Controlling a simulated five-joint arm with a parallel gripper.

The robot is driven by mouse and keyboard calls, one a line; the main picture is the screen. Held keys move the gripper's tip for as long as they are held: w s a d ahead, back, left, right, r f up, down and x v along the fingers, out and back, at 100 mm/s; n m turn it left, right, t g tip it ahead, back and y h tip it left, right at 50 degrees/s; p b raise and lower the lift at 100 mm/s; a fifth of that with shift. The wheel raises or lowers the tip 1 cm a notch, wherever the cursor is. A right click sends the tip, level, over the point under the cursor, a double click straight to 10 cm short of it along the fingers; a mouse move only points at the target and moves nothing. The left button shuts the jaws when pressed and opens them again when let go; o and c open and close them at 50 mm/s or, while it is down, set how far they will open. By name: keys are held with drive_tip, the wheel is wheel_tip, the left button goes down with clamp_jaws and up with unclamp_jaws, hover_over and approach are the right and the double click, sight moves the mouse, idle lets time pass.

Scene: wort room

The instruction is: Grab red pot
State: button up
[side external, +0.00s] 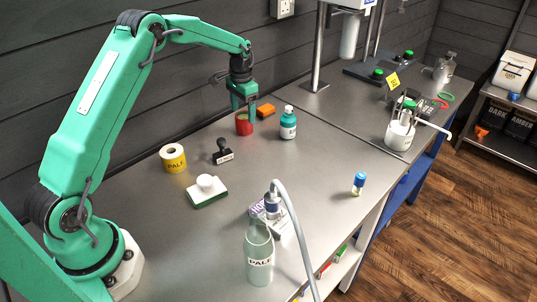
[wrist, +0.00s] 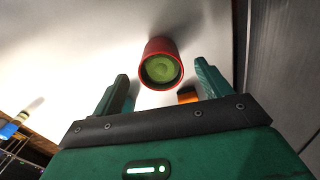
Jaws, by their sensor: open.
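The red pot (side external: 243,124) stands upright on the metal bench in the side external view, near the back wall, with my gripper (side external: 247,110) directly above it or at its rim. In the wrist view the red pot (wrist: 161,63) shows a round green inside and lies just beyond the fingertips, roughly centred between them. My gripper (wrist: 163,85) is open, with one finger on each side and nothing held. In the side view the fingers hide part of the pot's top, and I cannot tell whether they touch it.
An orange block (side external: 266,110) sits just behind the pot, and a teal bottle (side external: 288,123) stands to its right.

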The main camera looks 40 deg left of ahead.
sight(244, 122)
drive_tip(key=shift+f, duration=0.15)
drive_tip(key=shift+w+f, duration=0.1)
drive_tip(key=shift+f, duration=2.4)
drive_tip(key=c, duration=1.1)
